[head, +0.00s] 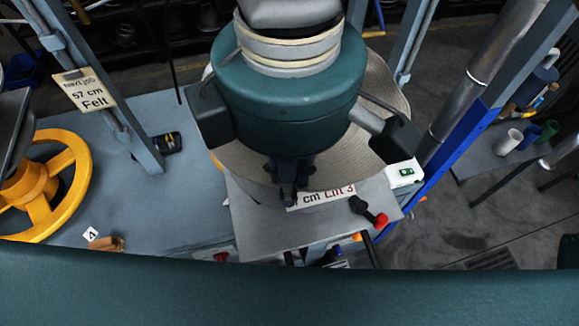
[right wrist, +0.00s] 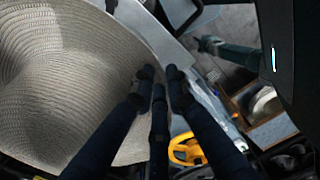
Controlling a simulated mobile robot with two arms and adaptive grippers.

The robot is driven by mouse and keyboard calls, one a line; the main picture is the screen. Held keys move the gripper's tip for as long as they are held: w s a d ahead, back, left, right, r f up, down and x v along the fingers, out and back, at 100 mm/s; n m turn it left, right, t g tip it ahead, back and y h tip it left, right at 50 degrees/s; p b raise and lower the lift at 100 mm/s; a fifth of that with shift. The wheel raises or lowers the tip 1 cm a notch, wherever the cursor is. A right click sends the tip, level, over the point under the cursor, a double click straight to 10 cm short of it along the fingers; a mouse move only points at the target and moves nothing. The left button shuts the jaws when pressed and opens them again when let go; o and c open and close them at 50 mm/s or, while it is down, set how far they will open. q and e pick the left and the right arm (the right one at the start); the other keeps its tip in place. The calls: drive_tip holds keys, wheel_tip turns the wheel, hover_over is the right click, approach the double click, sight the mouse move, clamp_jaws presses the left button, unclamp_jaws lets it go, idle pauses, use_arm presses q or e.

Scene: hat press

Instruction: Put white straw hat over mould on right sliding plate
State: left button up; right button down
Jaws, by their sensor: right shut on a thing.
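The pale straw hat (head: 378,92) shows in the head view as a wide woven brim on both sides of my teal right wrist, which hides its middle. In the right wrist view the hat (right wrist: 70,75) fills the left side, with its ribbed weave near the camera. My right gripper (head: 289,190) is shut on the hat's near brim edge; its dark fingers (right wrist: 160,82) meet at that edge in the right wrist view. A grey metal plate (head: 265,228) lies just under and in front of the brim. The mould is hidden from sight. My left gripper is not in view.
Grey-blue posts (head: 108,105) and a blue-edged frame (head: 440,150) flank the hat. A yellow handwheel (head: 80,165) stands at left. A red-tipped lever (head: 378,218) and a white box with a green display (head: 404,173) sit at the right. The left tabletop (head: 190,200) is mostly bare.

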drive_tip(key=shift+f, duration=0.1)
drive_tip(key=shift+f+b, duration=0.8)
drive_tip(key=shift+f, duration=1.2)
drive_tip(key=shift+p, duration=0.45)
drive_tip(key=shift+f, duration=0.25)
drive_tip(key=c, duration=1.7)
unclamp_jaws()
drive_tip(key=shift+o, duration=0.2)
drive_tip(key=shift+r, duration=0.1)
wheel_tip(320, 180, up, 12)
drive_tip(key=shift+f, duration=0.1)
